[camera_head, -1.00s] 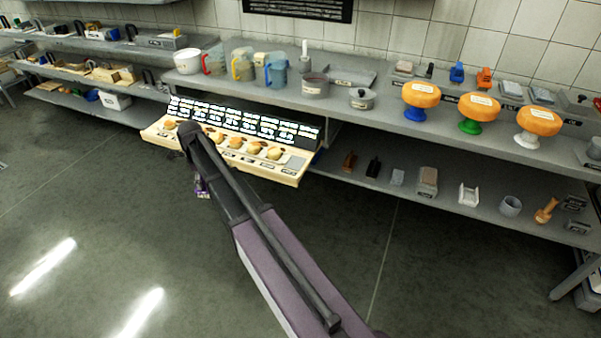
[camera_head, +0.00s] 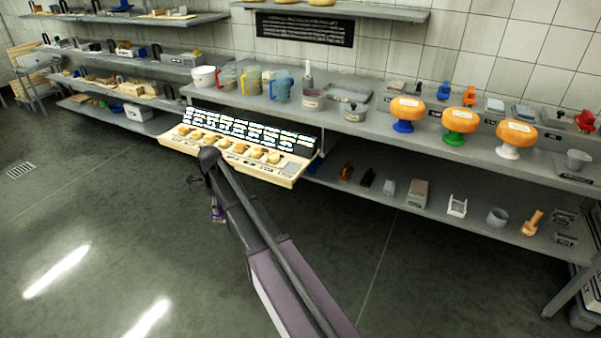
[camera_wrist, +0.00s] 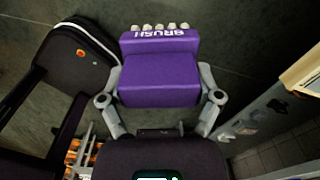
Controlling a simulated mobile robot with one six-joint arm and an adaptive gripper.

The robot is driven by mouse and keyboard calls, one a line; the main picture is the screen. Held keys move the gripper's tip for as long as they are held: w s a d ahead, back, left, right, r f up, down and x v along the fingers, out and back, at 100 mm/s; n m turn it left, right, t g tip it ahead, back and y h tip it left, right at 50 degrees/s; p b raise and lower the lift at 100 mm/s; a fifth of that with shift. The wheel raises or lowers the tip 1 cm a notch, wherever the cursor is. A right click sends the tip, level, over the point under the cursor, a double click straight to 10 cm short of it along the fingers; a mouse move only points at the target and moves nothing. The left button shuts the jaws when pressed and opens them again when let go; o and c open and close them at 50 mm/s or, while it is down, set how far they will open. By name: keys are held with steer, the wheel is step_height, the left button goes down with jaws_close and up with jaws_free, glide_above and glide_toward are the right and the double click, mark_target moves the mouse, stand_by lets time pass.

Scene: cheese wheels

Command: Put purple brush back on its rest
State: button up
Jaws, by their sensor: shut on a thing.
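The purple brush (camera_wrist: 160,70) is in the wrist view, with "BRUSH" in white letters and a row of pale tufts along its far edge. My gripper (camera_wrist: 160,92) is shut on it, one finger at each side. In the head view, only a small bit of the purple brush (camera_head: 217,214) shows below the end of my arm, over the dark floor and in front of the tray of small items. A white U-shaped holder (camera_head: 457,206) stands on the lower shelf at the right. I cannot tell whether it is the brush's rest.
A cream tray (camera_head: 240,166) with several round items and a lettered board juts out near my arm. The counter (camera_head: 340,117) behind carries jugs, pots and orange cheese wheels on coloured stands. A lower shelf (camera_head: 400,204) holds small blocks and cups. The floor (camera_head: 110,230) is clear.

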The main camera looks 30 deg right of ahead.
steer(key=shift+s+a, duration=0.15)
steer(key=shift+s, duration=0.4)
steer(key=shift+w+d, duration=0.1)
steer(key=shift+d, duration=0.15)
